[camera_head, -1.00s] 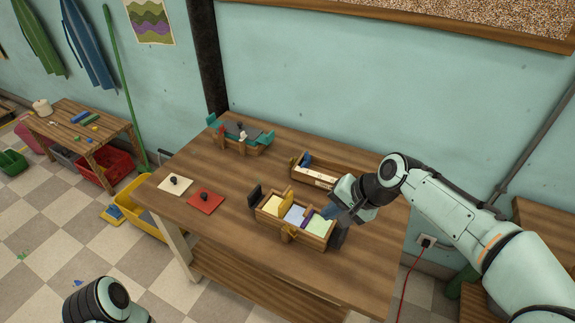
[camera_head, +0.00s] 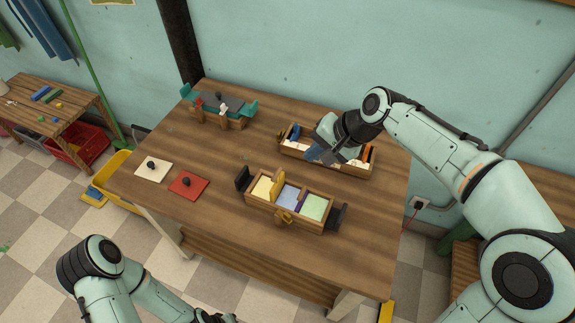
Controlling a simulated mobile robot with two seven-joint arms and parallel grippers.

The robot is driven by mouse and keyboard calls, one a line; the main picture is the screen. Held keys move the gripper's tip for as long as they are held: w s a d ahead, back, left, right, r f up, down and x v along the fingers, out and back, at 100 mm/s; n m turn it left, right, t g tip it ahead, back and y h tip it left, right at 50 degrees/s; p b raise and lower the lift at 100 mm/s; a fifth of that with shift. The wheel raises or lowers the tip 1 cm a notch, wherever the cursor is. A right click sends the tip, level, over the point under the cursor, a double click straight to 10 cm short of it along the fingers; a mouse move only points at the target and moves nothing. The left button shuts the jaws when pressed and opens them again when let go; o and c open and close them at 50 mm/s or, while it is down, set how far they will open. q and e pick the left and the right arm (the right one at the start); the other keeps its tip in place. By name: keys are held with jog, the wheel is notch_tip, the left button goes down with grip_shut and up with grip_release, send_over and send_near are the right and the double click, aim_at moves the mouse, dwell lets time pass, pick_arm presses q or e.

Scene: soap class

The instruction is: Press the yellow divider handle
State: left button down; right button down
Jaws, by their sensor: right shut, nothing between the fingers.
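A wooden box (camera_head: 259,206) with yellow, blue and green compartments stands near the front of the table. An upright yellow divider (camera_head: 278,183) rises between its yellow and blue parts. A yellow piece (camera_head: 284,216) sticks out on the box's front side, below the divider. A purple divider (camera_head: 302,197) stands between blue and green. My right gripper (camera_head: 316,154) is shut and empty, over the front of the rear tray, behind and apart from the yellow divider. My left arm comes in at the bottom left; only dark parts of the left gripper (camera_head: 215,318) show at the bottom edge.
The rear wooden tray (camera_head: 290,151) holds several coloured items, partly hidden by my right gripper. Dark upright handles (camera_head: 242,178) flank the box. A cream plate (camera_head: 151,170) and a red plate (camera_head: 188,185) with black knobs lie left. A teal-ended wooden set (camera_head: 230,122) stands behind.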

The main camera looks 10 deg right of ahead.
send_over(278, 186)
jog(key=d, duration=0.2)
jog(key=f, duration=1.1)
jog(key=shift+s+a+f, duration=0.2)
jog(key=shift+f, duration=0.1)
pick_arm(q)
jog(key=shift+w, duration=0.1)
